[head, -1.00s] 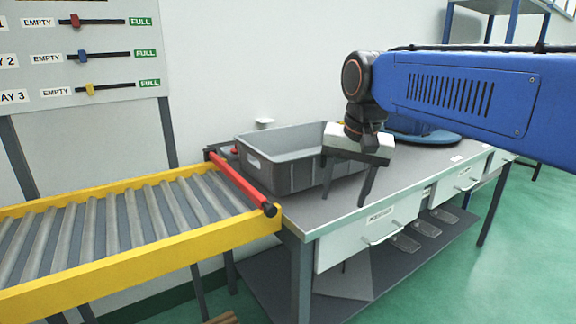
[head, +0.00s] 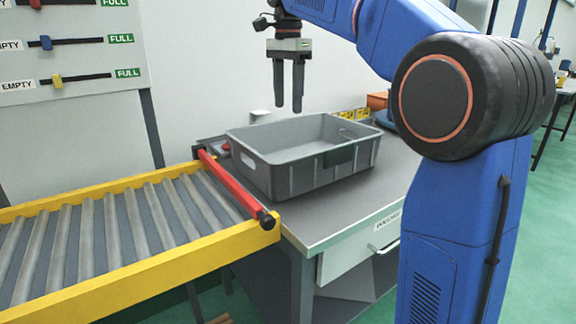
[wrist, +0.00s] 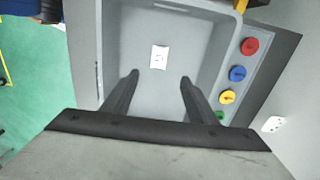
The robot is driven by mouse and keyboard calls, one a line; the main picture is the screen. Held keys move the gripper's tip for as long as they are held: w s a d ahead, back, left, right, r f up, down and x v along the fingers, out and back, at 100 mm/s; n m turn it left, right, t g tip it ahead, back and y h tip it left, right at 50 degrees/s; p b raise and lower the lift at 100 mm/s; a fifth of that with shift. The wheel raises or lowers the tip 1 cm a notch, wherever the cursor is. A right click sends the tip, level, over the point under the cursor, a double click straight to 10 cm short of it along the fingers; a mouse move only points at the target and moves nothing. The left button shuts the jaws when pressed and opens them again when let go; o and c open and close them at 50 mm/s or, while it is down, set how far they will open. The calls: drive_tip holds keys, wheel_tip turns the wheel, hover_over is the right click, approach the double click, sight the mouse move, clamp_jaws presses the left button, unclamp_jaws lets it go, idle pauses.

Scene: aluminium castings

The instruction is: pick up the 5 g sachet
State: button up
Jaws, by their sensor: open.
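A small white sachet (wrist: 159,56) with a dark printed mark lies flat inside the grey tote (wrist: 118,45), on its floor. The mark is too small to read surely. In the head view the tote (head: 285,180) stands on the workbench, and I cannot make out the sachet in it. My gripper (head: 289,108) points down above the tote, apart from it, with its fingers empty. In the wrist view my gripper (wrist: 160,77) has its fingers spread, and the sachet appears just beyond and between the fingertips.
A roller conveyor (head: 130,235) with yellow rails and a red end bar (head: 236,187) meets the workbench (head: 330,215) at the left. Red (wrist: 250,46), blue (wrist: 237,74) and yellow (wrist: 228,97) buttons, with a green one, sit beside the tote.

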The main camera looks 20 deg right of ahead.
wheel_tip(320, 180, down, 12)
drive_tip(key=shift+r, duration=0.1)
drive_tip(key=shift+d+f, duration=0.2)
drive_tip(key=shift+f, duration=2.4)
drive_tip(key=c, duration=1.1)
